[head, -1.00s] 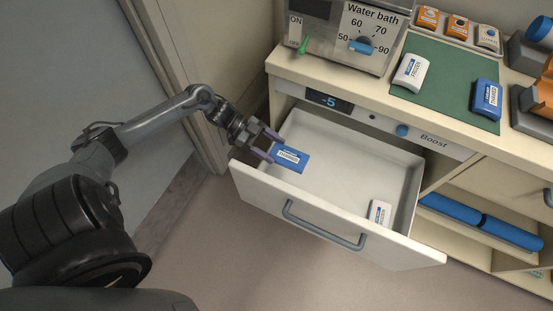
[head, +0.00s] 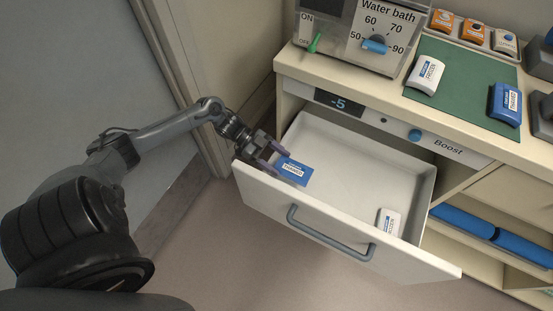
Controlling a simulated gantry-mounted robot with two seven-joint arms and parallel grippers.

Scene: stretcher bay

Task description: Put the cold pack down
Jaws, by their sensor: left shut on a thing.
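A blue cold pack (head: 294,171) with a white label is inside the open drawer (head: 352,165), near its left end. My left gripper (head: 275,158) reaches over the drawer's left side and is shut on the pack's left end. I cannot tell whether the pack touches the drawer floor. A white pack (head: 388,221) lies in the drawer's front right corner. On the counter's green mat (head: 462,82) are another white pack (head: 426,75) and another blue pack (head: 505,104). My right gripper is not in view.
The drawer front with its grey handle (head: 330,238) sticks out over the floor. The drawer's middle is clear. Above stands the water bath (head: 352,35). A wall and door frame are close to my left arm.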

